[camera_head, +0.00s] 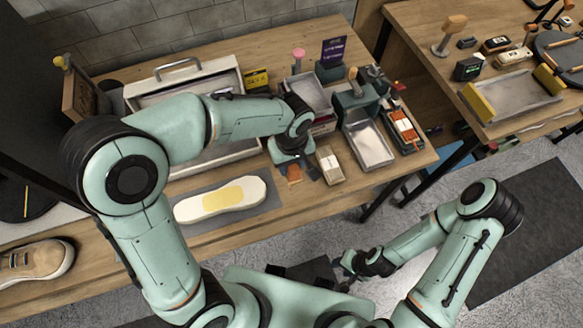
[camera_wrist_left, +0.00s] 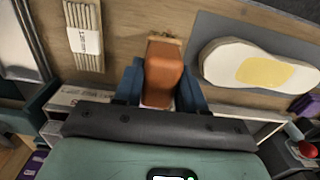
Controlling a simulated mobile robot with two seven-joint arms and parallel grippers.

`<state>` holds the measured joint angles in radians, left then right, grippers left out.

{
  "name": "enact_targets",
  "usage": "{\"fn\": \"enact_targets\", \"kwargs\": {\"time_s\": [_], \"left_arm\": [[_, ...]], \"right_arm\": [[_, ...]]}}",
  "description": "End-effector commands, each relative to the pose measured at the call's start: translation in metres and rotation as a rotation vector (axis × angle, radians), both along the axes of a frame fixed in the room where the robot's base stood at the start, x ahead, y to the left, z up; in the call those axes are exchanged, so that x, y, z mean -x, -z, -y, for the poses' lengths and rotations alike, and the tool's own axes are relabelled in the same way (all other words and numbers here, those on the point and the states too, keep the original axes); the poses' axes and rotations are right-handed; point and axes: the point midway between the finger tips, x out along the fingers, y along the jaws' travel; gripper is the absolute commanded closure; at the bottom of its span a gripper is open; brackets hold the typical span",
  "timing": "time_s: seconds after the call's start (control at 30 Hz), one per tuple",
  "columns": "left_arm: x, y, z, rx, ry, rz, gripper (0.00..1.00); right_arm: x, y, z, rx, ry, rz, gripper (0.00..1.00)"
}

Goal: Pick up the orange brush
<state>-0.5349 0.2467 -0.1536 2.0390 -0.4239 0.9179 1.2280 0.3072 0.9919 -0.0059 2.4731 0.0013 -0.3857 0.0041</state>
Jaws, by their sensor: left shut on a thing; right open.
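The orange brush (camera_wrist_left: 163,75) sits between the two dark blue fingers of my left gripper (camera_wrist_left: 160,85) in the left wrist view. The gripper is shut on it. In the head view my left gripper (camera_head: 304,172) points down over the front part of the workbench, and the brush (camera_head: 294,176) shows as a small orange patch beside the fingers. A tan edge, perhaps its bristles, shows at its far end. I cannot tell whether the brush touches the bench. My right gripper (camera_head: 346,264) is open and empty, low over the grey floor, away from the benches.
A white sole with a yellow patch (camera_head: 222,199) lies on a grey mat (camera_head: 270,203), left of the brush. A banded bundle of sticks (camera_head: 329,164) lies to its right. Metal trays (camera_head: 368,146) and a white drawer box (camera_head: 235,70) stand behind. A sneaker (camera_head: 38,262) is far left.

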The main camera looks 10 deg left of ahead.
Motion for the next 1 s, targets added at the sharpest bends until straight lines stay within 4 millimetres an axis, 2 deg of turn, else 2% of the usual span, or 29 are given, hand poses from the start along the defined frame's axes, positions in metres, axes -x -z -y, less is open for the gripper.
{"fn": "enact_targets", "kwargs": {"time_s": [0.03,0.3,0.5,0.7,1.0], "left_arm": [[-0.002,-0.017,0.001,0.005,0.000,0.008,0.91],[-0.002,-0.097,0.001,0.004,0.000,0.009,0.91],[-0.001,-0.136,0.000,0.002,0.000,0.005,0.91],[0.000,-0.153,0.000,0.001,0.000,0.001,0.91],[0.000,-0.155,0.000,0.000,0.000,0.000,0.91]], "right_arm": [[-0.003,-0.003,0.000,0.000,0.000,0.003,0.57],[-0.013,-0.015,0.000,0.000,0.000,0.014,0.57],[-0.019,-0.021,0.000,0.000,0.000,0.021,0.57],[-0.021,-0.024,0.000,0.000,-0.001,0.024,0.57],[-0.021,-0.023,0.000,0.000,-0.001,0.024,0.57]]}}
